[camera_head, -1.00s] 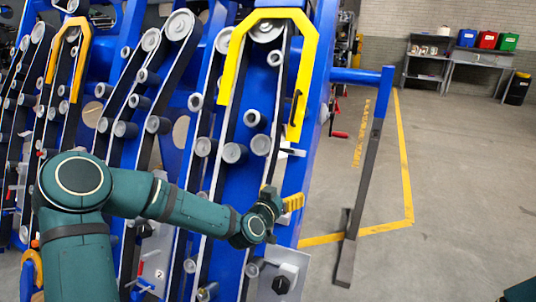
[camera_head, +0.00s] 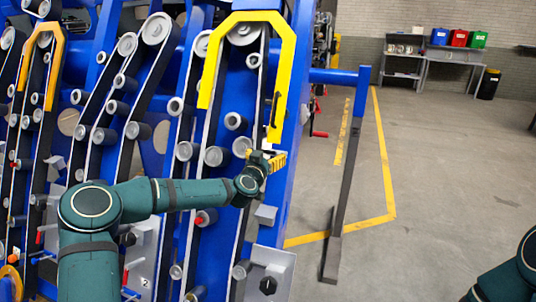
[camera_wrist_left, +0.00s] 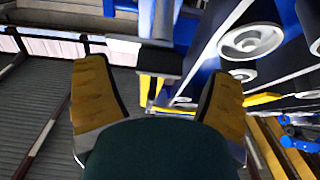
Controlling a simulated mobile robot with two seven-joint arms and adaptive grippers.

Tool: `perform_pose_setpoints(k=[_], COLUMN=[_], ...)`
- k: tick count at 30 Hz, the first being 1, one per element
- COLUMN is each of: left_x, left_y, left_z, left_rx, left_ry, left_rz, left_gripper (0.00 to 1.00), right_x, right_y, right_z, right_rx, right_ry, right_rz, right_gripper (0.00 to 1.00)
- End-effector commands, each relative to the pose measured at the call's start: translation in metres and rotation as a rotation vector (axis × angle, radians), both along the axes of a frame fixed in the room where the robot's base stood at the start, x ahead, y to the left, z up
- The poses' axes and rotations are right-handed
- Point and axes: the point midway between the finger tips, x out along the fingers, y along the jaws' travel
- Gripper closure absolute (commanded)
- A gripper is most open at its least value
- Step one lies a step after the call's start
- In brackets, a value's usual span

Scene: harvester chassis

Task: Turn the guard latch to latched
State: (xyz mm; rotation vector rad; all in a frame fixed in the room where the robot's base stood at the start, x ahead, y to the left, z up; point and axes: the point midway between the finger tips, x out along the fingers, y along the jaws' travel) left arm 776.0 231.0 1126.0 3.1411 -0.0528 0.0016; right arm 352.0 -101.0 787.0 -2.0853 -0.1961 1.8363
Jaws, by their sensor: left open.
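The yellow guard (camera_head: 283,80) arches over a belt run on the blue chassis, with a black handle (camera_head: 273,110) on its right leg. My left gripper (camera_head: 277,160) is just below the lower end of that leg and hides what is there. In the left wrist view, the gripper (camera_wrist_left: 158,100) is open, its two yellow pads apart. My right gripper is out of view.
Rollers and belts (camera_head: 215,156) cover the chassis face near my left forearm. A grey block (camera_head: 265,214) sits below the gripper. A blue-and-black post (camera_head: 346,170) stands to the right. Open floor (camera_head: 440,180) lies beyond, with a workbench (camera_head: 445,57) at the back.

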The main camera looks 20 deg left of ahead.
Motion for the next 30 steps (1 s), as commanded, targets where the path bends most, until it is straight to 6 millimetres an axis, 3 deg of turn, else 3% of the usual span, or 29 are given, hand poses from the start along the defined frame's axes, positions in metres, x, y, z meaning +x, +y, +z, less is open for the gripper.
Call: perform_pose_setpoints(k=[6,17,23,30], left_x=[0.017,0.02,0.02,0.02], left_y=[-0.001,-0.001,-0.001,-0.001], left_z=[0.0,0.0,0.0,0.0], left_rx=[-0.001,0.0,0.0,-0.006], left_ry=[0.001,0.001,0.001,0.0], left_rz=[-0.001,-0.001,-0.001,0.003], left_gripper=[0.17,0.17,0.84,0.86], right_x=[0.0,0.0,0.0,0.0], right_y=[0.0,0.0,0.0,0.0], right_z=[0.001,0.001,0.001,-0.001], right_rx=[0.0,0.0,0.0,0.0], right_ry=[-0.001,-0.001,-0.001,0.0], right_rz=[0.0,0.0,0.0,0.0], right_gripper=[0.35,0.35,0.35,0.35])
